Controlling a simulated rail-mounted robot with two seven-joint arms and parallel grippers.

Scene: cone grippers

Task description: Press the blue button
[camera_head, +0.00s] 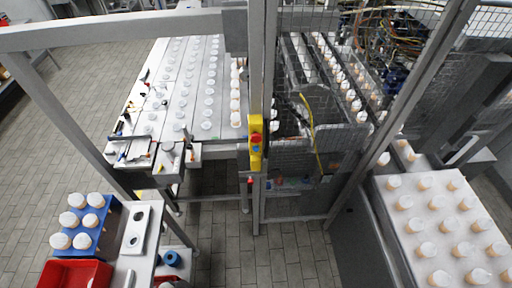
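A yellow control box (255,143) is mounted on the grey upright post near the middle of the view. A red button (256,139) shows on its front. Other small marks sit above and below the red one, but they are too small for me to make out a blue button clearly. Neither of my grippers is in view.
A table with rows of white-capped cones (208,100) stands behind the frame. At lower left are a blue tray (104,212) of cones and a red bin (75,274). Another cone table (400,240) is at right. Wire mesh (320,110) closes off the middle right. Tiled floor lies below the box.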

